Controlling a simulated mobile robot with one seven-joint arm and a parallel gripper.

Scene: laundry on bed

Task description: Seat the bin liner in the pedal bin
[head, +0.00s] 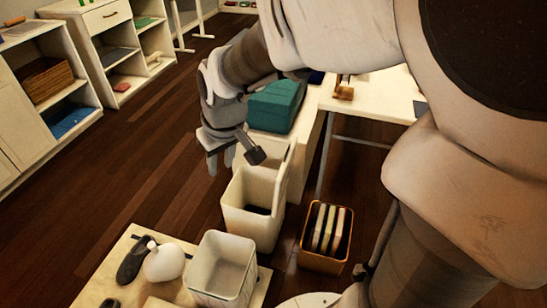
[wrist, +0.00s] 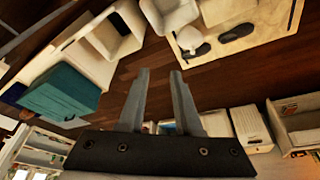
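A cream bin (head: 252,215), apparently the pedal bin, stands on the floor with its top open and a dark inside. It also shows in the wrist view (wrist: 108,38). A separate pale open-topped bucket (head: 221,266), apparently the liner, stands upright on a low pale board in front of the bin. It is partly cut off at the top of the wrist view (wrist: 168,14). My gripper (head: 234,160) is open and empty, near the back of the bin in the head view. In the wrist view its fingers (wrist: 160,72) are apart with only floor between them.
The low pale board (head: 120,258) also carries dark shoes (head: 133,259) and a white jug-like object (head: 164,262). An orange crate (head: 325,238) with upright slabs stands right of the bin. A teal box (head: 275,106) sits behind. Shelves line the left; the floor between is clear.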

